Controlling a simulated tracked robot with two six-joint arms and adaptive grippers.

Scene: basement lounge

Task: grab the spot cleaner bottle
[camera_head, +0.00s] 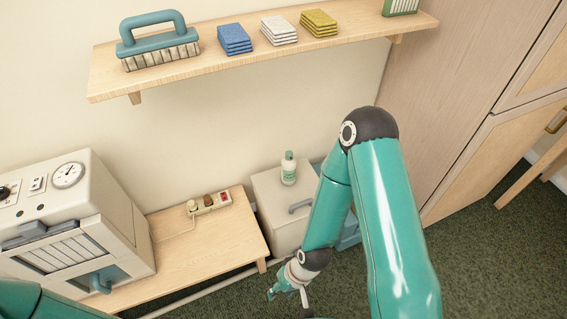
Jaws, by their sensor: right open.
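A small white bottle with a green label and green cap (288,170), which looks like the spot cleaner bottle, stands upright on top of a low cream cabinet (268,190). My right arm comes in from the right and bends down in front of the cabinet's right side. My right gripper (287,294) is open and empty, low over the carpet, in front of the cabinet and well apart from the bottle. Part of my left arm shows at the bottom left corner; its gripper is out of view.
A wall shelf (240,68) holds a brush (158,45), folded cloths (234,40) and a green box. A low wooden table (190,255) left of the cabinet bears a cream machine (75,215) and a power strip (212,201). A tall wooden cupboard (455,75) stands right.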

